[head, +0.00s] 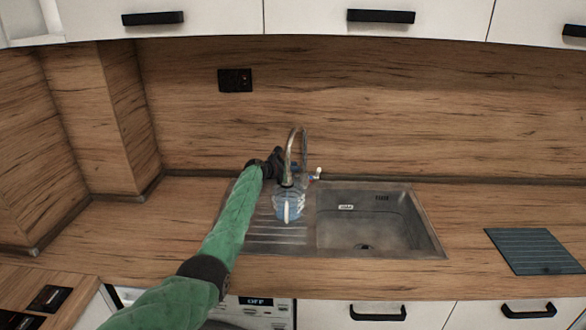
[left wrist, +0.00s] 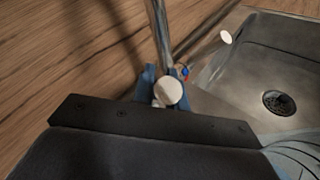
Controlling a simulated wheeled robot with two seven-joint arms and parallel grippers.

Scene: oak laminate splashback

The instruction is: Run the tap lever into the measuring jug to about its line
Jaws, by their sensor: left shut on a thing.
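The curved metal tap (head: 303,145) stands behind the sink unit. A clear, bluish measuring jug (head: 281,210) with a pale handle stands upright on the drainer, below the spout end. I cannot make out its line, its water level or any stream. My left gripper (head: 279,168) is at the tap's left side, partly hidden behind the spout. In the left wrist view its blue fingers (left wrist: 164,84) are shut on a white-ended tap lever (left wrist: 168,92). A second white-ended lever (left wrist: 226,37) sticks out on the tap's other side, also in the head view (head: 317,173). The right gripper is out of view.
The empty sink basin (head: 365,225) lies right of the ribbed drainer (head: 275,238); its drain also shows in the left wrist view (left wrist: 279,103). A dark ribbed mat (head: 533,251) lies on the right worktop. The wooden splashback (head: 400,110) rises close behind the tap.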

